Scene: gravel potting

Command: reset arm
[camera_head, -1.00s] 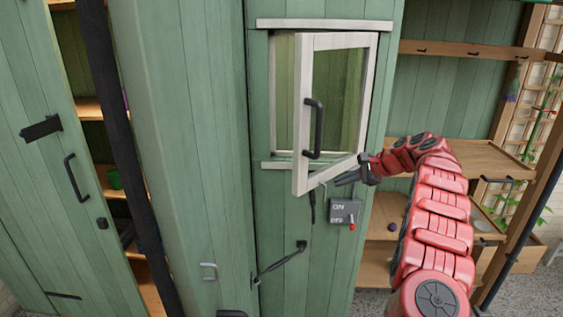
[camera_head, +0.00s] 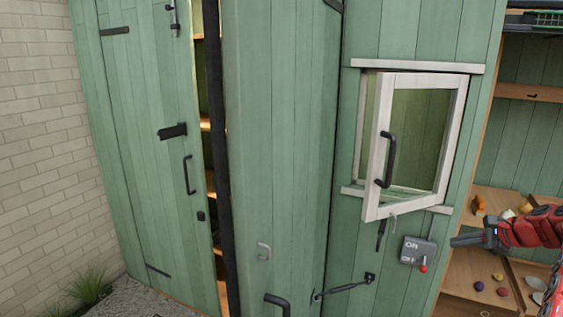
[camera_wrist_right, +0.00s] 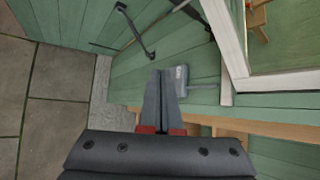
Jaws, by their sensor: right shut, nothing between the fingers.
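My right gripper (camera_head: 468,240) is at the right of the head view, to the right of the switch box and below the open window. Its dark fingers point left, are closed together and hold nothing. In the right wrist view the shut fingers (camera_wrist_right: 162,90) overlap the grey switch box (camera_wrist_right: 181,82) in the picture; I cannot tell whether they touch it. My red right arm (camera_head: 535,228) comes in from the right edge. My left gripper is in neither view.
A white-framed window (camera_head: 377,165) with a black handle stands ajar on the green shed wall. The switch box (camera_head: 418,250) marked ON has a red lever. Shelves (camera_head: 470,268) with small coloured objects are at right. A tall green door (camera_head: 150,130) stands ajar at left.

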